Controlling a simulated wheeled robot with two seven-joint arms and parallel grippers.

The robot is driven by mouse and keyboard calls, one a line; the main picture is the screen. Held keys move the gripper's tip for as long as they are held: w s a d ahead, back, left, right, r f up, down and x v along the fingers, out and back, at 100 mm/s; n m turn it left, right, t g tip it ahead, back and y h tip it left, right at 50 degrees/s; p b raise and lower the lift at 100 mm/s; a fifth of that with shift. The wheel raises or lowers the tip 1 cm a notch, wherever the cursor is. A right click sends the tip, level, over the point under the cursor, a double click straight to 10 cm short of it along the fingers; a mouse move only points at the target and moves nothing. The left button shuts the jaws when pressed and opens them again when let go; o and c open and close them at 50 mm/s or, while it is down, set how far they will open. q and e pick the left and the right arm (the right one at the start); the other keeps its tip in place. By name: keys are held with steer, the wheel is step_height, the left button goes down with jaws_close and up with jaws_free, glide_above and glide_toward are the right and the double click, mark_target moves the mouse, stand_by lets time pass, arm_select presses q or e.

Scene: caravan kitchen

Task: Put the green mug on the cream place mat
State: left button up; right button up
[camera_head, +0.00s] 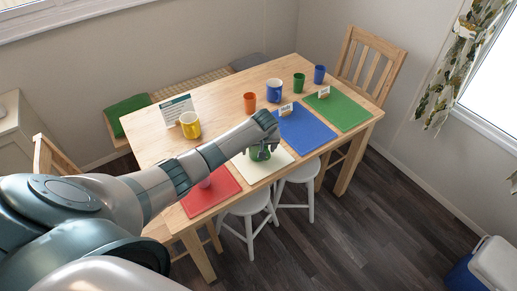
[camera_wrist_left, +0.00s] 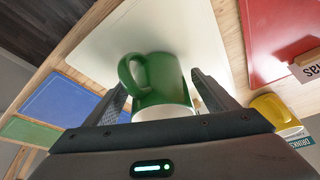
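The green mug (camera_wrist_left: 165,82) is on or just above the cream place mat (camera_wrist_left: 100,52), its white inner rim towards my left gripper. In the head view the mug (camera_head: 259,153) shows over the cream mat (camera_head: 274,168), partly hidden by my left gripper (camera_head: 262,147). In the left wrist view the left gripper's fingers (camera_wrist_left: 162,92) stand on either side of the mug, with narrow gaps seeming to show between fingers and mug. The handle points towards the left finger. Whether the mug's base touches the mat is hard to tell. My right gripper is not in view.
A red mat (camera_head: 208,195) lies left of the cream mat, and blue (camera_head: 309,132) and green (camera_head: 340,110) mats lie right. A yellow mug (camera_head: 190,126), orange cup (camera_head: 250,103), blue mug (camera_head: 273,91), green cup (camera_head: 299,83) and blue cup (camera_head: 319,75) stand farther back.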

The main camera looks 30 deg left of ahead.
arm_select(q)
steer(key=shift+r, duration=0.2)
steer(key=b+v, duration=0.1)
steer(key=v, duration=1.1)
stand_by(0.7)
